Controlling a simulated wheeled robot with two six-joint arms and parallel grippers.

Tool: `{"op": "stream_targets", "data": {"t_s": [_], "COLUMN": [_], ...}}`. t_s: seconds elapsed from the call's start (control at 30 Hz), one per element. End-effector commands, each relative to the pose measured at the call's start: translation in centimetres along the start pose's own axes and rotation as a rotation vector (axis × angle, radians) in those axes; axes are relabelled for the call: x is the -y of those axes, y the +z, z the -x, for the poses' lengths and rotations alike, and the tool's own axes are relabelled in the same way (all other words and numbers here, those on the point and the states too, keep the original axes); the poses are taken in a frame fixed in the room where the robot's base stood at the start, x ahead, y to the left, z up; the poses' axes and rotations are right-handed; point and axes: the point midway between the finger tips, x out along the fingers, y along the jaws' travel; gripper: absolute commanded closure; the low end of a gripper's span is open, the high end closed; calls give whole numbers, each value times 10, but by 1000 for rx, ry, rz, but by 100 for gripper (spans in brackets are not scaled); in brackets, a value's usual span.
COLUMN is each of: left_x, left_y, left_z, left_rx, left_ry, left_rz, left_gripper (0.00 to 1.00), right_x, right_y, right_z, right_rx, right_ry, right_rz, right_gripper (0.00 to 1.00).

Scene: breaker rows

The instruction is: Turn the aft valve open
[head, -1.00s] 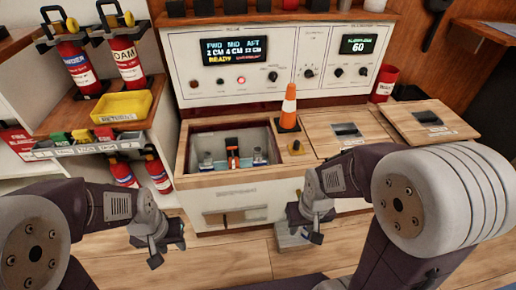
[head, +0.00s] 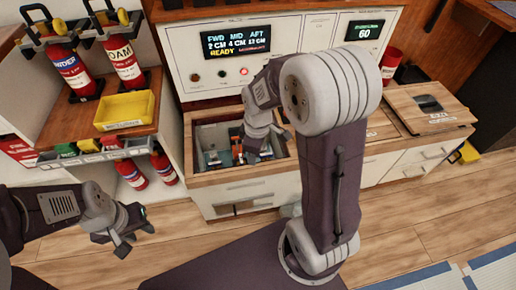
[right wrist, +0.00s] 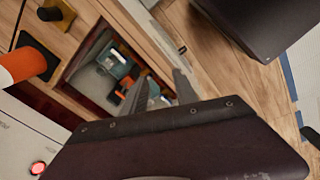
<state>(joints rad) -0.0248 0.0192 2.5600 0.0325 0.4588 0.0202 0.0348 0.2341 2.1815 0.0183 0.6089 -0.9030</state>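The open bay (head: 200,127) in the counter holds a few small blue-grey and orange fittings (head: 237,150); I cannot tell which is the aft valve. My right gripper (head: 258,142) reaches down into the bay's right side. In the right wrist view its two fingers (right wrist: 160,92) are apart, with a blue-grey fitting (right wrist: 156,101) partly visible between them; contact is unclear. An orange-handled fitting (right wrist: 121,95) and another blue-grey one (right wrist: 115,66) lie beyond. My left gripper (head: 128,232) hangs empty over the floor with its fingers apart.
The panel display (head: 236,43) lists FWD, MID and AFT levels and READY, above a lit red button (head: 244,72). A yellow bin (head: 124,110) and extinguishers (head: 123,55) are at left. Floor in front is clear.

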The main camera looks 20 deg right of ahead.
Motion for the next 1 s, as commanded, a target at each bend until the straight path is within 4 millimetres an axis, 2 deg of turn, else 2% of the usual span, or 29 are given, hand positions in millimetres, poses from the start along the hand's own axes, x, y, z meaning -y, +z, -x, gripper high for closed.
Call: {"op": "stream_targets", "data": {"t_s": [0.17,0.23,0.33,0.47,0.67,0.77,1.0], "left_x": [0,0,0,0,0,0,0], "left_y": [-1,-1,-2,-2,-1,-1,2], "left_z": [7,10,14,15,12,6,-24], "left_rx": [0,0,0,0,0,0,0], "left_ry": [0,0,0,0,0,0,0], "left_rz": [0,0,0,0,0,0,0], "left_gripper": [64,64,64,64,64,64,64], "right_x": [-65,-90,-113,-123,-123,-122,-117], "right_y": [-13,-10,2,15,17,17,21], "right_z": [-20,-37,-64,-84,-90,-99,-146], "right_rx": [23,36,51,59,60,60,60], "right_ry": [-16,-35,-71,-100,-103,-104,-105], "right_rz": [326,422,481,483,483,482,482], "right_gripper": [65,65,65,65,65,65,65]}}
